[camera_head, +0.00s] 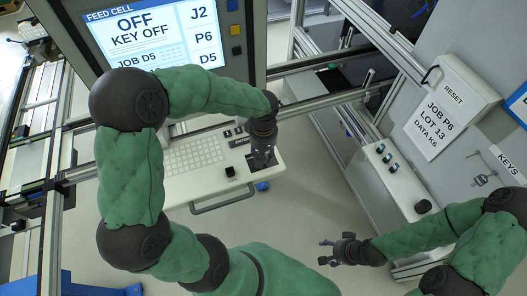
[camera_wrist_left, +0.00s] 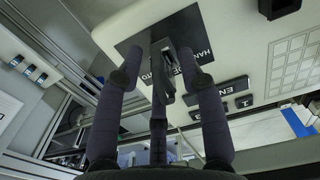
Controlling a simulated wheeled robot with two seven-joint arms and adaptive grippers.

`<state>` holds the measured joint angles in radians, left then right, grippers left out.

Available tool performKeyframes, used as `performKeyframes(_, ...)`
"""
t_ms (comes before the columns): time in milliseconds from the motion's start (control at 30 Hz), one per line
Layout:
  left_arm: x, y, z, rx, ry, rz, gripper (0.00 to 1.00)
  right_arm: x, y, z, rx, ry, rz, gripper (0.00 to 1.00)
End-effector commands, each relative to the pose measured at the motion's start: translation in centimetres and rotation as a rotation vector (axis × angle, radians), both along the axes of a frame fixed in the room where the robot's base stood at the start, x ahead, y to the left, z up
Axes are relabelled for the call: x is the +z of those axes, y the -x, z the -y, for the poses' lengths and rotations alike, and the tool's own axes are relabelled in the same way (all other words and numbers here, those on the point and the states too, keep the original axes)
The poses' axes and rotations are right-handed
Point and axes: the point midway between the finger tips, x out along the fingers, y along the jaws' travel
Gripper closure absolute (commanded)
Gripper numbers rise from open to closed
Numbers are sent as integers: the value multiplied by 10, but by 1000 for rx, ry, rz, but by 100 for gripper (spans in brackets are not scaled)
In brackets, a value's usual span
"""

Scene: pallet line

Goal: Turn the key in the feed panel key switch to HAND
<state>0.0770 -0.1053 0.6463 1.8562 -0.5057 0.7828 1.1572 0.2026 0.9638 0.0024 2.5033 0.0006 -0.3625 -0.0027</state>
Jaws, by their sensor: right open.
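The feed panel key switch has a dark plate (camera_wrist_left: 128,46) lettered HAND, the rest of its lettering partly covered. A dark upright piece that looks like the key (camera_wrist_left: 163,75) stands out from this plate. My left gripper (camera_head: 262,160) is over the switch at the right end of the white panel. The screen (camera_head: 155,35) reads OFF, KEY OFF. My right gripper (camera_head: 338,250) is open and empty, low above the floor.
Open floor lies between panel and bench.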

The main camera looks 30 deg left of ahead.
Motion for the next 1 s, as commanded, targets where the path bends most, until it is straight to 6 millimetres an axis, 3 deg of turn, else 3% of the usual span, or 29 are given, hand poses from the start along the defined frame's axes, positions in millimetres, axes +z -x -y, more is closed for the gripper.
performKeyframes(33,0,0,0,0,0,0,83,0,0,0,0,0,0,37)
performKeyframes(100,0,0,0,0,0,0,100,0,0,0,0,0,0,37)
performKeyframes(433,-1,0,0,21,-1,1,100,-3,0,0,0,0,0,37)
performKeyframes(1000,-1,-1,-1,288,0,1,100,-28,0,0,0,0,0,37)
